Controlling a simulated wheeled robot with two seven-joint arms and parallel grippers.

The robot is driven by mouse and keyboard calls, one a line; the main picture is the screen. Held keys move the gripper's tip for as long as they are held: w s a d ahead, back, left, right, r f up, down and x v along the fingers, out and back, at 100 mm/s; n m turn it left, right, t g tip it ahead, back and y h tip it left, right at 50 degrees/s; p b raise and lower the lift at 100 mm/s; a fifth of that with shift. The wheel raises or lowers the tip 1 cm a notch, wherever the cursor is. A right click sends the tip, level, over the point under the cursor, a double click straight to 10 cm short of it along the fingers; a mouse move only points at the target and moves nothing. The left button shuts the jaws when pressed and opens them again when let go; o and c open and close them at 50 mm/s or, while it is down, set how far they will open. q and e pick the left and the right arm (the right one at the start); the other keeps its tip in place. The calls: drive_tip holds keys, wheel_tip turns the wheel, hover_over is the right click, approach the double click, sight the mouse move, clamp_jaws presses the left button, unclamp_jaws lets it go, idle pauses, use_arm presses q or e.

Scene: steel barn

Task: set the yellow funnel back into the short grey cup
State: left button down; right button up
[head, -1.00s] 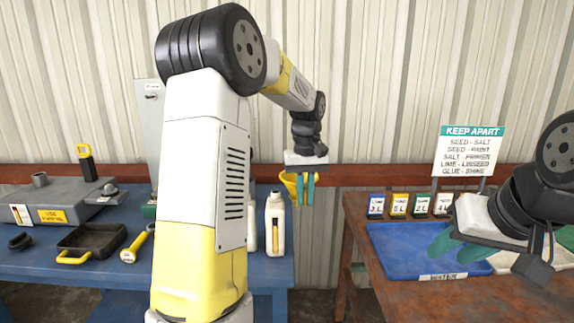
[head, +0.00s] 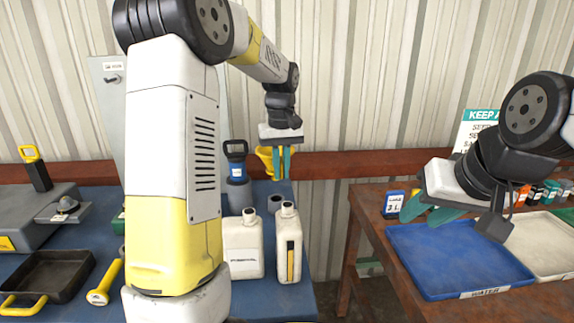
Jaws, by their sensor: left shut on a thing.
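My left gripper (head: 280,164) is shut on the yellow funnel (head: 264,156), holding it at the back of the blue table. The funnel is partly hidden by the fingers. A short grey cup (head: 275,204) with a dark open mouth stands below the funnel, behind the white jugs. The funnel appears above and apart from it. Another grey holder (head: 238,196), left of it, has a blue tool with a black handle in it. My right gripper (head: 425,210) is open and empty, its green fingers apart near the blue tray.
Two white jugs (head: 242,246) (head: 289,250) stand in front of the cup. A black tray (head: 62,274) and a yellow-handled tool (head: 103,284) lie at left. A blue tray (head: 455,255) is on the brown table; a gap separates the tables.

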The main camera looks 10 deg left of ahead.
sight(282, 178)
use_arm(q)
drive_tip(key=shift+f, duration=2.4)
drive_tip(key=shift+f, duration=2.55)
drive_tip(key=c, duration=1.4)
unclamp_jaws()
drive_tip(key=shift+r, duration=3.85)
